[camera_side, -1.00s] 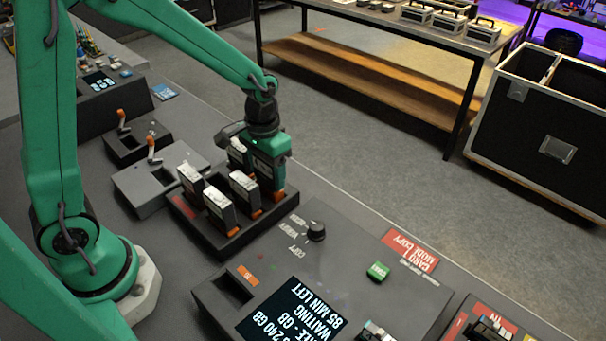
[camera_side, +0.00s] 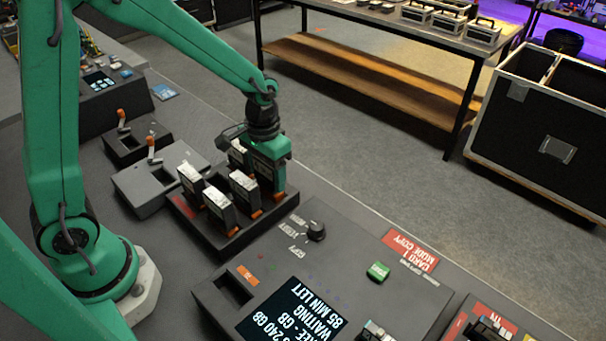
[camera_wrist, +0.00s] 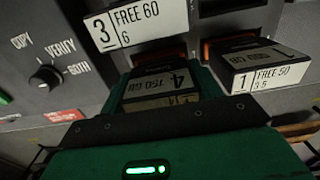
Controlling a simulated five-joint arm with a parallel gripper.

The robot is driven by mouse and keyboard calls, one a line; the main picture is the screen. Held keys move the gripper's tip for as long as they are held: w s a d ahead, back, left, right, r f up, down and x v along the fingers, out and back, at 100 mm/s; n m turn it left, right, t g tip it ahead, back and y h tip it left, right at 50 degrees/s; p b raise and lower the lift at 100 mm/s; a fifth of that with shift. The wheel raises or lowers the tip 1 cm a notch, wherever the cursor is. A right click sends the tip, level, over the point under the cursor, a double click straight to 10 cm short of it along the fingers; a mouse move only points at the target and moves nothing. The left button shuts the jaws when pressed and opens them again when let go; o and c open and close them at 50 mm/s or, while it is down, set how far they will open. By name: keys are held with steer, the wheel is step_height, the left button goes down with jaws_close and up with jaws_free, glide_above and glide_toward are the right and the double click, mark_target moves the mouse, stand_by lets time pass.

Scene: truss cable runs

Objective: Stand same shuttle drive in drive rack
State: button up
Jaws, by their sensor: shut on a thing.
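The drive rack (camera_side: 238,238) is a dark, low block holding several upright drives with white label tops. My green gripper (camera_side: 268,182) is at the rack's far right corner. In the wrist view my gripper (camera_wrist: 165,105) is shut on a drive labelled 4, 150 GB (camera_wrist: 160,84), held between the green fingers. The held drive is low at the rack, upright in line with its neighbours; its lower end is hidden, so I cannot tell how deep it sits. Drive 3 (camera_wrist: 135,32) and drive 1 (camera_wrist: 262,68) stand beside it in the wrist view.
The copy station (camera_side: 330,265) with a knob (camera_side: 316,231), green button (camera_side: 378,271), screen and empty slot lies nearer in the side view. A grey box (camera_side: 150,192) with an orange-tipped lever stands left of the rack. Bare bench lies between rack and bench edge.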

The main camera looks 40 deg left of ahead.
steer(key=shift+f, duration=0.45)
stand_by(0.5)
steer(key=o, duration=1.6)
steer(key=shift+r, duration=0.15)
steer(key=shift+r, duration=3.6)
